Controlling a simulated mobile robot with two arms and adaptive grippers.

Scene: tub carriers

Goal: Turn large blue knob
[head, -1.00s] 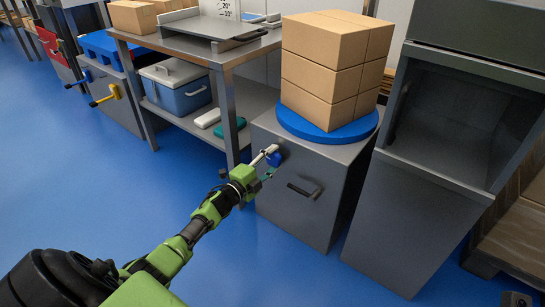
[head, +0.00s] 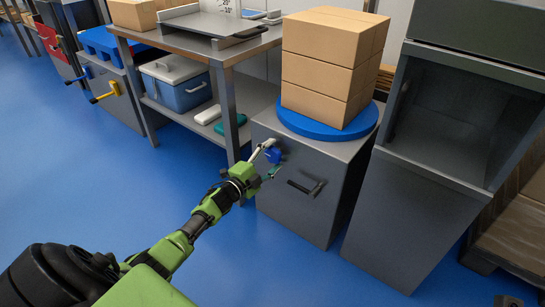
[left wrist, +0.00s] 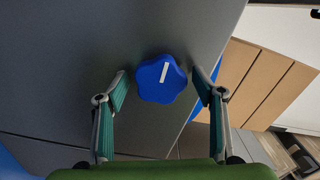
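The large blue knob (head: 273,155) is on the front of a grey cabinet (head: 300,222), near its upper left corner. In the left wrist view the knob (left wrist: 162,79) is lobed, with a white mark on its face, tilted off vertical. My left gripper (head: 269,158) is open in front of it. In the left wrist view the gripper's fingers (left wrist: 158,75) stand on either side of the knob, with a gap visible on both sides. My right gripper is not in view.
A blue round plate (head: 328,129) on the cabinet carries a stack of cardboard boxes (head: 318,75). A dark bar handle (head: 307,187) juts out right of the knob. A workbench (head: 232,110) stands left; a dark open bin unit (head: 400,215) stands right. The blue floor in front is clear.

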